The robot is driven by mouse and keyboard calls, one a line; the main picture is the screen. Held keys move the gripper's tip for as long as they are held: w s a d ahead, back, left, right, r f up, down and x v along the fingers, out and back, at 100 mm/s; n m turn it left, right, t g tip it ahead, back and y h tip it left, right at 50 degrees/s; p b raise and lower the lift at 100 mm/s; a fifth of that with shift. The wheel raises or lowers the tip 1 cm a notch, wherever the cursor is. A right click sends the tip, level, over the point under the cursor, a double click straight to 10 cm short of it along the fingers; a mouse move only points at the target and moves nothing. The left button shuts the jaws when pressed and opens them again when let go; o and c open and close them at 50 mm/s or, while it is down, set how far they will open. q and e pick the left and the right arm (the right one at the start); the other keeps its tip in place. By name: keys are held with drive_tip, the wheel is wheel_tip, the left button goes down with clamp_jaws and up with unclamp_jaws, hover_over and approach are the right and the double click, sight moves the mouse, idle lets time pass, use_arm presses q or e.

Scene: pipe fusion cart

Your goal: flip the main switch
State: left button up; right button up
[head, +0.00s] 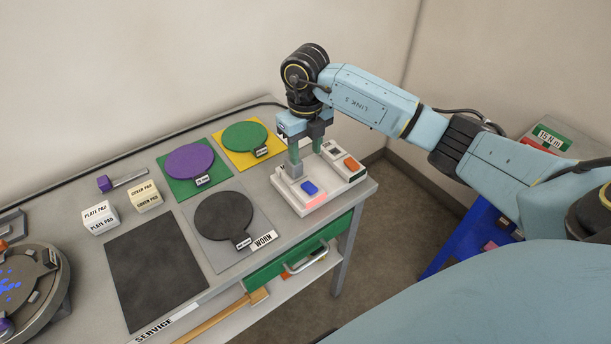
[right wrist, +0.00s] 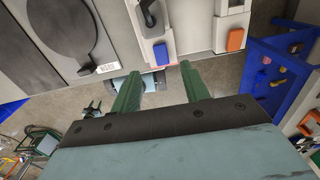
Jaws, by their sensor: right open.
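A white switch panel (head: 289,199) sits at the right end of the bench top. In the right wrist view a black lever (right wrist: 148,12) stands above the blue rocker (right wrist: 161,54), and the orange rocker (right wrist: 236,39) is to the right. I cannot read which is the main switch. My right gripper (head: 305,153) points down over the panel's back part, fingers apart, with nothing seen between them. Contact with the panel cannot be told. My left gripper is out of view.
Green and yellow plates with purple and green discs lie left of the panel, near a black disc (head: 224,214) marked WORN. A dark mat (head: 157,268) and pad boxes are farther left. A green drawer (head: 290,256) is below. A blue bin (head: 468,240) stands right.

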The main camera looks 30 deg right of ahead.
sight(306, 183)
wheel_tip(306, 183, down, 10)
drive_tip(key=shift+r, duration=0.15)
drive_tip(key=shift+c, duration=0.3)
drive_tip(key=c, duration=0.9)
drive_tip(key=shift+s+d+r+t, duration=0.1)
drive_tip(key=shift+s+t, duration=0.25)
drive_tip(key=shift+t, duration=0.45)
drive_tip(key=shift+s+t, duration=0.15)
drive_tip(key=shift+t, duration=0.55)
drive_tip(key=shift+r+t+b, duration=0.1)
drive_tip(key=shift+t+b, duration=0.25)
drive_tip(key=shift+t, duration=0.05)
drive_tip(key=o, duration=1)
drive_tip(key=shift+c, duration=0.2)
